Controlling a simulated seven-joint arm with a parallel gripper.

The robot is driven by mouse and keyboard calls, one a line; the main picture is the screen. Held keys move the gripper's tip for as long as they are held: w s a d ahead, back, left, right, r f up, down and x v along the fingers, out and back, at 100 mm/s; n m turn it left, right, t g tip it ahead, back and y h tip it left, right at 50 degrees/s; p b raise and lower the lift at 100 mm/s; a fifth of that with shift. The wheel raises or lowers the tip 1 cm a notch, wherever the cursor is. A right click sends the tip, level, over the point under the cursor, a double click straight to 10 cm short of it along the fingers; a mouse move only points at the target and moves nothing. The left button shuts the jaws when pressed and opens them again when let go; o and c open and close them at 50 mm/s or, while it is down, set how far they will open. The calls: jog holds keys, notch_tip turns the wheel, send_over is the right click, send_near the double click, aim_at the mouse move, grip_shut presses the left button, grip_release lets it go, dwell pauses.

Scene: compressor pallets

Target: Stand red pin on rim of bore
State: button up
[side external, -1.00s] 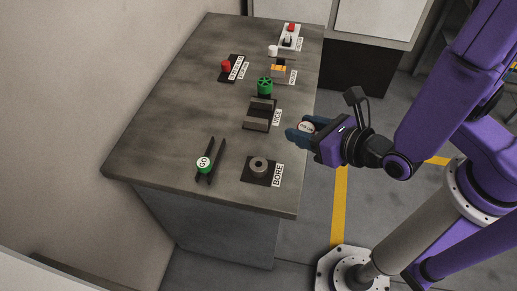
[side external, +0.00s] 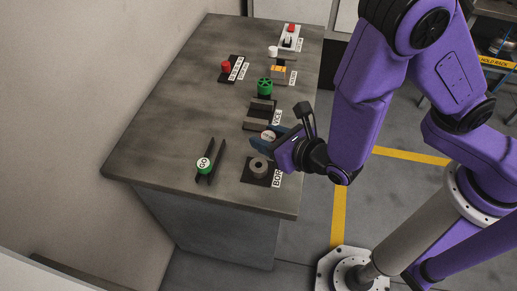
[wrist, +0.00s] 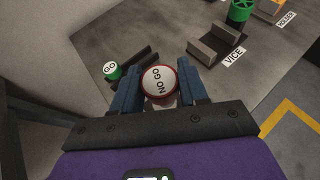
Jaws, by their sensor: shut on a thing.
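The red pin (wrist: 158,84) is held in my gripper (wrist: 158,82). Its white top, lettered "NO GO" and ringed in red, faces the wrist camera. In the side view the pin's pale top (side external: 267,136) shows between the blue fingers of my gripper (side external: 265,141). The bore (side external: 259,168) is a grey ring with a dark hole on a black plate, just in front of and below the fingers. I cannot tell the exact gap, and I see no contact. The bore is hidden in the wrist view.
A green "GO" pin (side external: 204,164) stands at a dark two-bar rack (side external: 217,160) left of the bore. The vice (side external: 259,114) is close behind my gripper, with a green part (side external: 265,86) beyond. A red knob (side external: 226,65) stands farther back. The table's middle-left is clear.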

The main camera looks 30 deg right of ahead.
jog(key=shift+w+a+f, duration=0.2)
jog(key=shift+w+f, duration=0.1)
jog(key=shift+f, duration=0.65)
jog(key=shift+w+a+f, duration=0.25)
jog(key=shift+w+f, duration=0.05)
jog(key=shift+f, duration=0.7)
jog(key=shift+w+a+f, duration=0.2)
jog(key=shift+w+f, duration=0.1)
jog(key=shift+f, duration=0.65)
jog(key=shift+f, duration=0.5)
jog(key=o, duration=1.1)
jog(key=shift+r, duration=0.1)
jog(key=shift+r, duration=0.5)
jog(key=v, duration=1.2)
jog(key=shift+f, duration=0.1)
